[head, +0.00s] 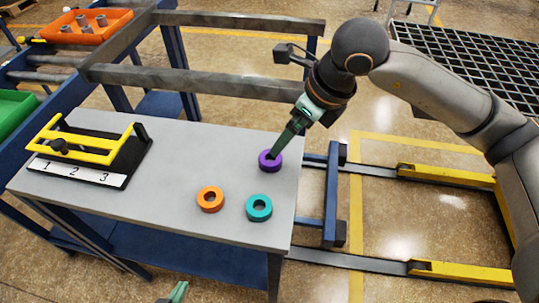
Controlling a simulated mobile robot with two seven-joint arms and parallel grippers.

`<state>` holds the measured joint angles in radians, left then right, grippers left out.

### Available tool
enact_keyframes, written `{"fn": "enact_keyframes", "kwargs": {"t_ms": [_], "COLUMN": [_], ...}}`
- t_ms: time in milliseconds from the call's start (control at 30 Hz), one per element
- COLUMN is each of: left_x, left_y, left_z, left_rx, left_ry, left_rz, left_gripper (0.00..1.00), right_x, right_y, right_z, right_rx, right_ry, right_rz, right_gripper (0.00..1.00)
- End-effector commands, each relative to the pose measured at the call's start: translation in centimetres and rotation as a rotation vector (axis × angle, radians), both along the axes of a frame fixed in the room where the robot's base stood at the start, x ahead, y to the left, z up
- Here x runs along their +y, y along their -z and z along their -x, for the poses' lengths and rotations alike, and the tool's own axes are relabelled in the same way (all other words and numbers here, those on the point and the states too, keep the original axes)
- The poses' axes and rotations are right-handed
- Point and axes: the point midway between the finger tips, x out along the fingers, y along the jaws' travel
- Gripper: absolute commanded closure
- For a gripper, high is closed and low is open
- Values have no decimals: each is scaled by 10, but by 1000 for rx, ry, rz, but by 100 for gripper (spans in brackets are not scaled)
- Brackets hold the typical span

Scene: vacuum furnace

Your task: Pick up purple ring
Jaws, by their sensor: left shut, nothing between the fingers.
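The purple ring (270,161) lies flat on the grey table (150,200), near its right far edge.
An orange ring (210,199) and a teal ring (259,207) lie nearer the table's front. A black and yellow rack (127,170) marked 1, 2, 3 stands at the left. Beyond the table are blue-grey frame beams (200,80) and an orange bin (85,38).

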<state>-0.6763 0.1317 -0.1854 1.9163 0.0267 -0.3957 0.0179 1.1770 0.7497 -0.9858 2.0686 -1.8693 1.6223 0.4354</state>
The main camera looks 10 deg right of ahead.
Motion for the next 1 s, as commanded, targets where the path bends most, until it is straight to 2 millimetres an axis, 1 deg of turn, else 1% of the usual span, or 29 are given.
{"fn": "enact_keyframes", "kwargs": {"t_ms": [33,200,300,467,633,700,800,1000], "left_x": [0,0,0,0,1,1,1,1], "left_y": [-1,-2,-3,-4,-10,-10,-10,-10], "left_z": [0,0,0,1,1,1,2,2], "left_rx": [0,0,0,1,3,3,3,3], "left_ry": [0,0,-1,-1,-1,-1,-1,-1], "left_rz": [0,0,-1,0,-1,-1,-1,-1], "left_gripper": [100,100,100,100,100,100,100,100], "right_x": [3,12,15,18,25,27,29,31], "right_y": [11,38,48,58,80,90,98,101], "right_z": [-1,-10,-13,-17,-25,-28,-31,-32], "right_rx": [6,7,5,5,8,6,5,2], "right_ry": [-3,-3,-5,-5,-6,-5,-6,-7], "right_rz": [2,-2,-3,-4,-4,-5,-4,-6], "right_gripper": [2,2,2,2,2,2,2,2]}}
